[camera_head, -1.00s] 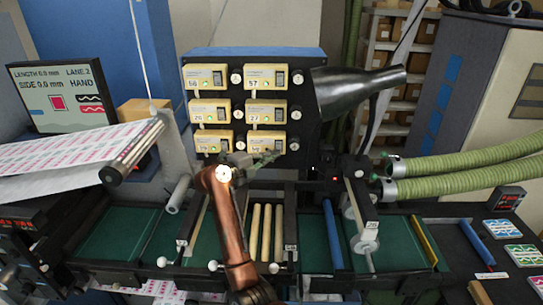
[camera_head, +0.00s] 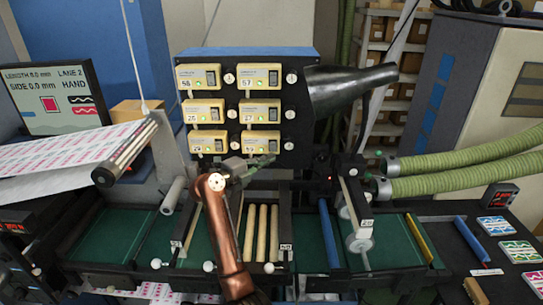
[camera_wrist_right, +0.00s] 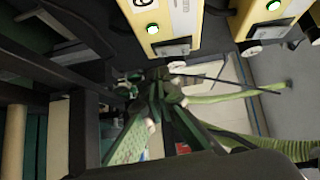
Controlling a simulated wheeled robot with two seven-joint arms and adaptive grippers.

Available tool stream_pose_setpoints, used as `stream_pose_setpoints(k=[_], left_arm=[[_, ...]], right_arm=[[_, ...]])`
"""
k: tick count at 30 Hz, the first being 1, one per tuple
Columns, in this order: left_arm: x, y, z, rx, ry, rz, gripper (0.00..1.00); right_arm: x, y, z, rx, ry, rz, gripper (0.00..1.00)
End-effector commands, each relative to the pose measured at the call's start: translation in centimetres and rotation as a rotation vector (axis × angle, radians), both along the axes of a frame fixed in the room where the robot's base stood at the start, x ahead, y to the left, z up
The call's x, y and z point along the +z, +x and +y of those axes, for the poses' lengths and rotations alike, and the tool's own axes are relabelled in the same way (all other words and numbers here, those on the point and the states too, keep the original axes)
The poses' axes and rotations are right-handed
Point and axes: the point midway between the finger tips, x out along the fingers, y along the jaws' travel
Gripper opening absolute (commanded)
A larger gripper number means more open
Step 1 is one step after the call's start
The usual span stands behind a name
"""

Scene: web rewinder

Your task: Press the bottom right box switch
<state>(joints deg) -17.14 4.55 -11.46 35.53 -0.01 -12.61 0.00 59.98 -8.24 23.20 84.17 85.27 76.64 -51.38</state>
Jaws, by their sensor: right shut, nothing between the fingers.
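The bottom right box (camera_head: 262,141) is a cream-yellow unit with a small display and a green light, lowest in the right column of the black panel. A white knob (camera_head: 288,143) is to its right. My right gripper (camera_head: 268,160) is shut and empty, its fingertips just below this box's lower edge; I cannot tell whether they touch. In the right wrist view the dark gripper (camera_wrist_right: 165,95) is at the centre, below two yellow boxes with lit green lights, one at the upper middle (camera_wrist_right: 160,22) and one at the upper right (camera_wrist_right: 262,14). My left gripper is not in view.
Several other yellow boxes (camera_head: 204,112) fill the black panel (camera_head: 224,95). A dark funnel-like duct (camera_head: 345,88) stands right of it, with green hoses (camera_head: 455,175) farther right. Rollers (camera_head: 263,232) lie below. A printed web (camera_head: 70,150) and a monitor (camera_head: 58,98) are at left.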

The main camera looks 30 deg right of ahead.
Motion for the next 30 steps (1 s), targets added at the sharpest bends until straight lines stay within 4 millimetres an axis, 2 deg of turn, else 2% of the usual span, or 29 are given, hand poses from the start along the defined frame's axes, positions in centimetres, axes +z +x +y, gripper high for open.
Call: stream_pose_setpoints(k=[2,6,11,15,21,30], left_arm=[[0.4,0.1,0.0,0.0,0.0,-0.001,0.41],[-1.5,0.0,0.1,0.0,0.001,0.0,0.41],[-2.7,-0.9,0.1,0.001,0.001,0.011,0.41],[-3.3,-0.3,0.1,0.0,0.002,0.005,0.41],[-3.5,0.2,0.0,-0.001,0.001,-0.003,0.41],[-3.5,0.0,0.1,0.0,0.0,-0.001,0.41]], right_arm=[[-0.2,-0.7,1.7,0.011,0.003,0.0,0.0],[-0.9,-1.4,5.0,0.014,0.001,-0.001,0.0],[-1.1,-2.5,7.6,0.005,0.001,0.0,0.0],[-1.1,-3.0,9.4,0.002,-0.001,0.0,0.0],[-1.1,-3.3,10.7,0.003,-0.001,0.0,0.0],[-1.0,-3.3,10.8,0.003,-0.001,0.0,0.0]])
